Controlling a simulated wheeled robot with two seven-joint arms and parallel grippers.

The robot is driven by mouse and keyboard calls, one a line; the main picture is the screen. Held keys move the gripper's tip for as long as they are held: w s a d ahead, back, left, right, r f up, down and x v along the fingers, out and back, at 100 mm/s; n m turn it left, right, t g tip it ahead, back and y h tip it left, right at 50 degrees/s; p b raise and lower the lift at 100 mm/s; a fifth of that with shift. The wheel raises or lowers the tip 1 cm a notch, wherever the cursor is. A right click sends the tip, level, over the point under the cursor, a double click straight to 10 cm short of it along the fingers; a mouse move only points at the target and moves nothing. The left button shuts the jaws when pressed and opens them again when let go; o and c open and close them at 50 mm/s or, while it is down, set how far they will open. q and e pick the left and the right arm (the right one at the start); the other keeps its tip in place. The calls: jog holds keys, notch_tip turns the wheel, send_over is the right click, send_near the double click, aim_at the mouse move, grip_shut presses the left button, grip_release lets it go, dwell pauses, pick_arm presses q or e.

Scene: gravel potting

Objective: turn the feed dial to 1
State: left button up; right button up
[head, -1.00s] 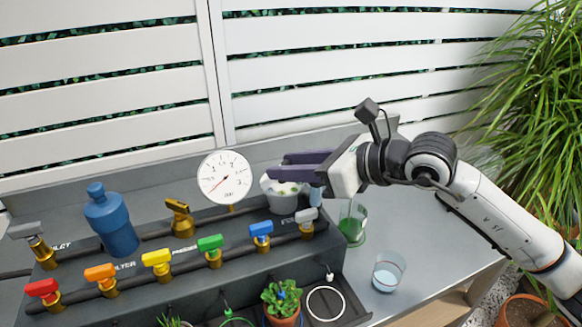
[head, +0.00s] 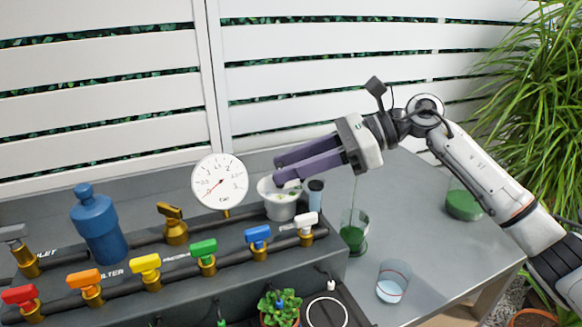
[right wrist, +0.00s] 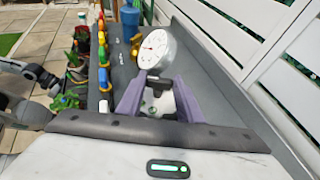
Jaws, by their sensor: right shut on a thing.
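The feed dial (head: 281,208) is a pale round dial with green marks on its top. It sits at the right end of the dark bench unit, beside a partly covered label. My right gripper (head: 278,173) comes in from the right, with its purple fingers over the dial's top. In the right wrist view its fingers (right wrist: 160,100) stand on either side of the dial's grey knob (right wrist: 153,106) and are shut on it. The fingers hide part of the dial's face, and I cannot read its setting. My left gripper does not show.
A white pressure gauge (head: 219,183) stands just left of the dial. A glass with green contents (head: 353,238) and a glass of pale liquid (head: 392,285) stand to the right.

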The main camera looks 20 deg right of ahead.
jog(key=shift+f, duration=0.2)
dwell(0.3)
jog(key=o, duration=1.1)
jog(key=shift+r, duration=0.1)
jog(key=shift+d, duration=0.1)
jog(key=b+v, duration=0.1)
jog(key=v, duration=0.9)
jog(key=shift+d, duration=0.1)
